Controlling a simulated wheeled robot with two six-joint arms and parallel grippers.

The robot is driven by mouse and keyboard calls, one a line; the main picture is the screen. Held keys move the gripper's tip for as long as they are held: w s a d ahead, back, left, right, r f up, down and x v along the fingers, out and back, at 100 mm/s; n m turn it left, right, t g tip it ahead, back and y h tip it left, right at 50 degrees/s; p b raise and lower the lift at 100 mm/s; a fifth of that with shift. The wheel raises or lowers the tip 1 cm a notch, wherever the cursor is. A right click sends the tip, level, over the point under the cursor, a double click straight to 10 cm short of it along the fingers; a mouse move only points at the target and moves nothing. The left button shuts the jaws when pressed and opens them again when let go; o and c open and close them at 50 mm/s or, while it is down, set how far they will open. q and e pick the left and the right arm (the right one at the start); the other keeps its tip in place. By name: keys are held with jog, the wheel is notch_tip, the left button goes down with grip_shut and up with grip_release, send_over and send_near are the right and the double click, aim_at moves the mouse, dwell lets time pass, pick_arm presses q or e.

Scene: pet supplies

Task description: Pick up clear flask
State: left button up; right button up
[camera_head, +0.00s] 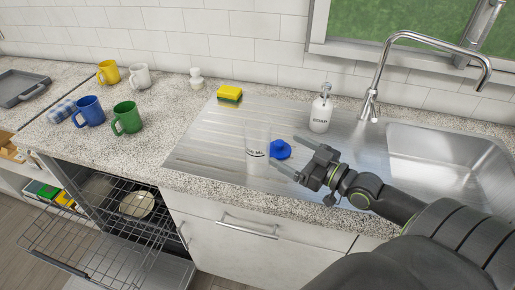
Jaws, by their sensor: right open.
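A clear flask (257,136), see-through with dark markings low on its side, stands upright on the ribbed steel drainboard (205,140). My right gripper (284,150) reaches in from the right with its two fingers apart and pointing left toward the flask. Its fingertips are just right of the flask, and nothing is held between them. A blue object (281,146) lies on the drainboard behind the fingers, close to the flask's right side. My left gripper is not in view.
A soap bottle (320,112) and a yellow-green sponge (229,94) stand behind the flask. The sink basin (450,150) and faucet (430,40) are at right. Mugs (126,117) stand on the left counter. An open dishwasher rack (110,225) juts out below.

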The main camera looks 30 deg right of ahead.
aim_at(268, 140)
jog(key=x, duration=0.6)
jog(key=shift+w+b, duration=0.3)
jog(key=shift+w+a+f, duration=0.1)
jog(key=shift+w, duration=0.2)
jog(key=shift+w+a, duration=0.1)
jog(key=shift+w, duration=0.25)
jog(key=x, duration=0.4)
jog(key=shift+w+a+p, duration=0.1)
jog(key=shift+p, duration=0.25)
jog(key=shift+w+a, duration=0.1)
jog(key=shift+w, duration=0.25)
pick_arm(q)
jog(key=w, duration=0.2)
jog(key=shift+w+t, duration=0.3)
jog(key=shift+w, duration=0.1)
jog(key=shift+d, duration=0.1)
pick_arm(e)
jog(key=shift+s, duration=0.1)
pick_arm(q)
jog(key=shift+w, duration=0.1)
pick_arm(e)
jog(key=c, duration=1.2)
